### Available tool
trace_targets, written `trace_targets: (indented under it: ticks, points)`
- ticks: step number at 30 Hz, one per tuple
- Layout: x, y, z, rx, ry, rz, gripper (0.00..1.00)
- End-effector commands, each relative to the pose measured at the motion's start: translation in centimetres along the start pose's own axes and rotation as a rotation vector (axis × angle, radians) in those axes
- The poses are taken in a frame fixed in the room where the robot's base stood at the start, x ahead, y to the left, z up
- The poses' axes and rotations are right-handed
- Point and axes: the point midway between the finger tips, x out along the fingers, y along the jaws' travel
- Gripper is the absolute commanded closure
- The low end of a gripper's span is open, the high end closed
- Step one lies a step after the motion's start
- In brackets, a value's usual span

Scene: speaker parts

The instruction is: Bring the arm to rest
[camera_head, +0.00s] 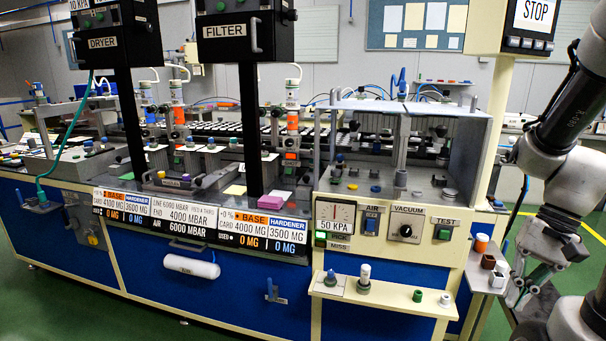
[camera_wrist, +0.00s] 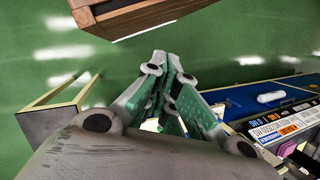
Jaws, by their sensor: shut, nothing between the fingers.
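My arm (camera_head: 572,110) hangs at the right edge of the head view, bent downward in front of the right end of the workbench. In the wrist view my gripper (camera_wrist: 165,95) shows grey and green fingers drawn together over the green floor. It is shut with nothing between the fingers. The fingertips are small and partly blurred in the head view.
The side shelf (camera_head: 480,283) holds an orange-topped cup (camera_head: 481,243) and small dark and white containers close to my gripper. The bench (camera_head: 220,300) has a front ledge (camera_head: 385,300) with small bottles and caps. Green floor (camera_wrist: 60,30) lies beneath my gripper.

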Motion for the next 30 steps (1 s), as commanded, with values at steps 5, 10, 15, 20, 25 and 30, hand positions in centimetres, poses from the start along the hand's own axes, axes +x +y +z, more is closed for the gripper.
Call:
trace_targets:
  ticks: [5, 10, 15, 20, 25, 30]
  points:
    - [-5.3, 0.0, 1.5, -0.254, 0.244, 0.17, 1.0]
    - [-9.1, -1.4, 3.7, -0.457, 0.445, 0.234, 1.0]
    - [-11.2, -3.5, 5.7, -0.572, 0.575, 0.197, 1.0]
    - [-11.6, -4.6, 6.4, -0.627, 0.606, 0.181, 1.0]
    - [-11.5, -4.6, 6.4, -0.629, 0.603, 0.182, 1.0]
    - [-11.5, -4.6, 6.4, -0.628, 0.602, 0.181, 1.0]
